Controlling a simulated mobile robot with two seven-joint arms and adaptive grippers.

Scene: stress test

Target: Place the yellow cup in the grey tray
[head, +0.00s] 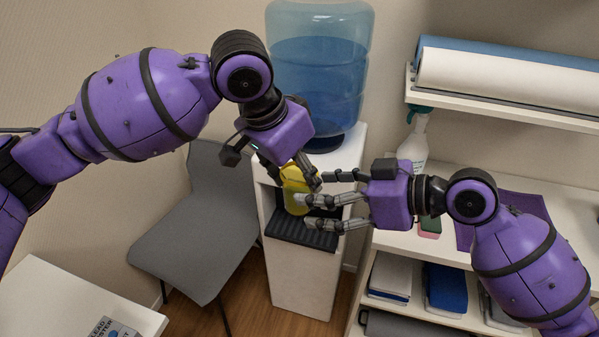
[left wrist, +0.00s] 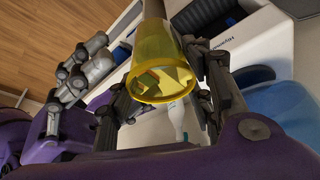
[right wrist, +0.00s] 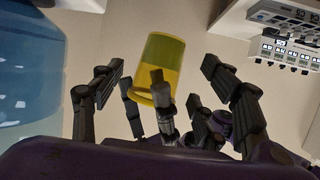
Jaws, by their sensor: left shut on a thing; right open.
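The yellow cup (head: 295,195) is in front of the water dispenser, above its dark grey ridged tray (head: 300,232). My left gripper (head: 292,177) is shut on the cup from above. The left wrist view shows the cup (left wrist: 163,55) between its fingers, with the cup's open mouth toward the camera. My right gripper (head: 310,200) is open beside the cup, its fingers reaching across the front of it. In the right wrist view the cup (right wrist: 165,55) stands behind a finger that overlaps it. Whether the right fingers touch the cup, or the cup touches the tray, I cannot tell.
The blue water bottle (head: 318,70) tops the dispenser. A grey chair (head: 200,225) stands left. On the right are a shelf unit with a spray bottle (head: 414,145), a pink and green sponge (head: 430,226) and folders. A white table (head: 65,300) is at lower left.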

